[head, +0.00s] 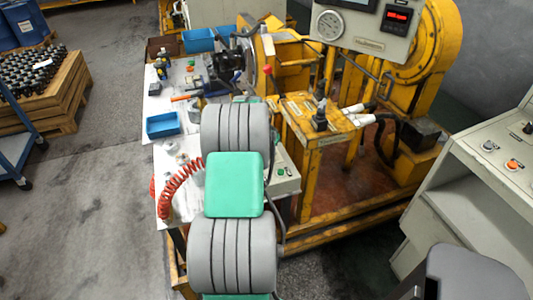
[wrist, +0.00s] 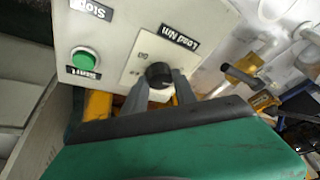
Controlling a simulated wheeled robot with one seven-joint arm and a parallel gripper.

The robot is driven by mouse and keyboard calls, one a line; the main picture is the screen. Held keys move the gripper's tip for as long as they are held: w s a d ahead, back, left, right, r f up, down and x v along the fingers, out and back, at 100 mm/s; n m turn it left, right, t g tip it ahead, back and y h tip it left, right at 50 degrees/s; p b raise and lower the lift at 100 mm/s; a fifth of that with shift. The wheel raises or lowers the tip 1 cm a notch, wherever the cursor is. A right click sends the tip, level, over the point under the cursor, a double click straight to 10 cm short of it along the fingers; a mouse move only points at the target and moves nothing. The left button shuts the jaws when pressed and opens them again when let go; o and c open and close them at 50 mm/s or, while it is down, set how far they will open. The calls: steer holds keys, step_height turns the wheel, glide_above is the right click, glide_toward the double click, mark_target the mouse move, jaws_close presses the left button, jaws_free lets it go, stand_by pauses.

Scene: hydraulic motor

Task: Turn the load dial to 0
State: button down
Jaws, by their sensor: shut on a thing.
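The load dial (wrist: 158,74) is a black round knob on a pale control box, under an upside-down "Load Nm" label (wrist: 180,38) in the wrist view. My gripper (wrist: 161,86) has its two grey fingers on either side of the knob, shut on it. Small marks beside the dial are too blurred to read surely, and the knob's pointer cannot be made out. In the head view the control box (head: 286,184) shows partly to the right of my arm; my arm hides the dial and gripper there.
A green Start button (wrist: 85,60) and a Stop label (wrist: 91,9) are on the same box, close to my fingers. A white worktable (head: 180,205) holds blue bins (head: 163,125) and tools. A yellow machine frame (head: 325,150) stands at the right.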

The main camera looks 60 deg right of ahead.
steer(key=shift+s+d+n+t+b, duration=0.1)
steer(key=shift+n+t+b, duration=0.7)
steer(key=shift+n, duration=1.5)
steer(key=shift+y, duration=0.3)
steer(key=c, duration=1)
jaws_free()
steer(key=v, duration=0.7)
steer(key=shift+s+r, duration=0.15)
steer(key=shift+r, duration=0.2)
steer(key=shift+a, duration=0.2)
